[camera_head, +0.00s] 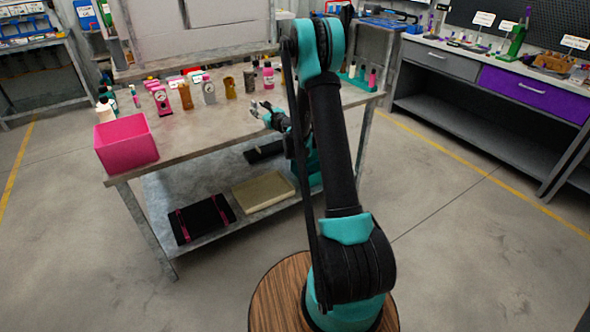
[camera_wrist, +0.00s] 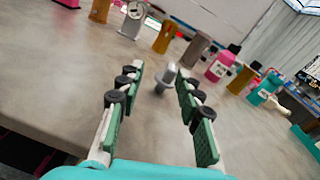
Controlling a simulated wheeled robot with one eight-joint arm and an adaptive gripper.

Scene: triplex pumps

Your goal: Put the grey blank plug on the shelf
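A small grey plug (camera_wrist: 165,76) stands on the grey bench top (camera_wrist: 120,60), just beyond and between my fingertips in the wrist view. It looks apart from both fingers. My gripper (camera_wrist: 160,85) is open and empty, with its green-padded fingers spread wide, low over the bench. In the head view my gripper (camera_head: 262,109) reaches over the middle of the bench; I cannot clearly separate the plug from the fingertips there. Under the bench top is a lower shelf (camera_head: 160,192). It holds a black case with pink straps (camera_head: 202,218) and a beige tray (camera_head: 263,191).
Behind the plug stand an amber cylinder (camera_wrist: 166,36), a grey-brown cylinder (camera_wrist: 195,48), a pink bottle (camera_wrist: 221,65) and a teal bottle (camera_wrist: 266,88). A pink bin (camera_head: 126,146) sits at the bench's left front corner. The bench top between bin and gripper is clear.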

